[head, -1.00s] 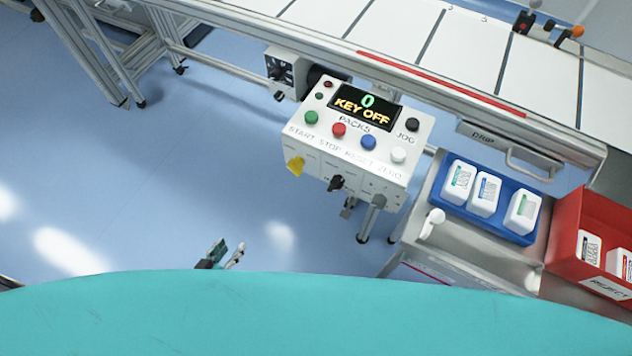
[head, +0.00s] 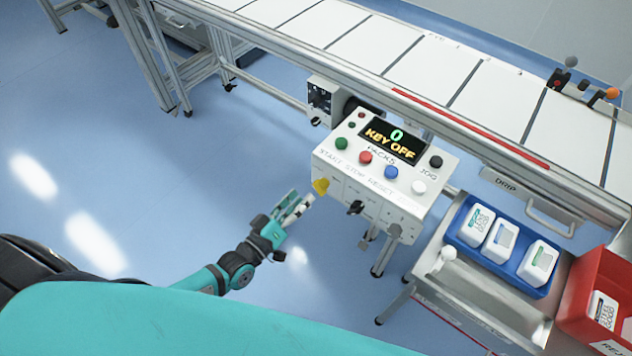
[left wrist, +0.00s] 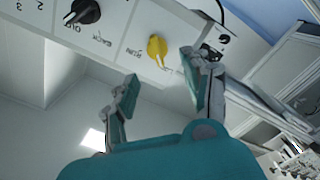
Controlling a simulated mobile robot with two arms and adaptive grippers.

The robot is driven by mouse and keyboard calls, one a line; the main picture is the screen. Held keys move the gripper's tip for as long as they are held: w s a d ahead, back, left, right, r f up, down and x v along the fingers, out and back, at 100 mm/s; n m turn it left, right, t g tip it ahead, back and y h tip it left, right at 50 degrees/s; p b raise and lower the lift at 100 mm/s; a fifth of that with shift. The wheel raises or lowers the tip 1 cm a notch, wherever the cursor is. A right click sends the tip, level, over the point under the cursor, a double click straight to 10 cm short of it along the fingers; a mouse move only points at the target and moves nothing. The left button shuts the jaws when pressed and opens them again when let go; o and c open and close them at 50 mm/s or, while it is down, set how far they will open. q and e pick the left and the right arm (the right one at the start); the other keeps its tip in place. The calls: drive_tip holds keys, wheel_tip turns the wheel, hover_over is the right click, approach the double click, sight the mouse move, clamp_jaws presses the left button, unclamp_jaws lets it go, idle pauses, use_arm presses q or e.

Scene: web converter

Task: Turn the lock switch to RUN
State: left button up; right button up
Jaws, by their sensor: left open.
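The control box (head: 325,158) stands in front of the conveyor, and its display (head: 393,140) reads "0 KEY OFF". A yellow knob (head: 320,186) and a black knob (head: 355,207) are on its front face. My right gripper is out of view.
Green, red, blue and white buttons sit on the box top. The conveyor (head: 390,50) runs behind the box. Open floor lies to the left.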

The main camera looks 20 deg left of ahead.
sight(314, 187)
use_arm(q)
drive_tip(key=x, duration=0.5)
drive_tip(key=shift+w+d, duration=0.15)
drive_tip(key=shift+w, duration=0.2)
drive_tip(key=shift+w+d, duration=0.15)
drive_tip(key=shift+w, duration=0.25)
drive_tip(key=c, duration=0.9)
clamp_jaws()
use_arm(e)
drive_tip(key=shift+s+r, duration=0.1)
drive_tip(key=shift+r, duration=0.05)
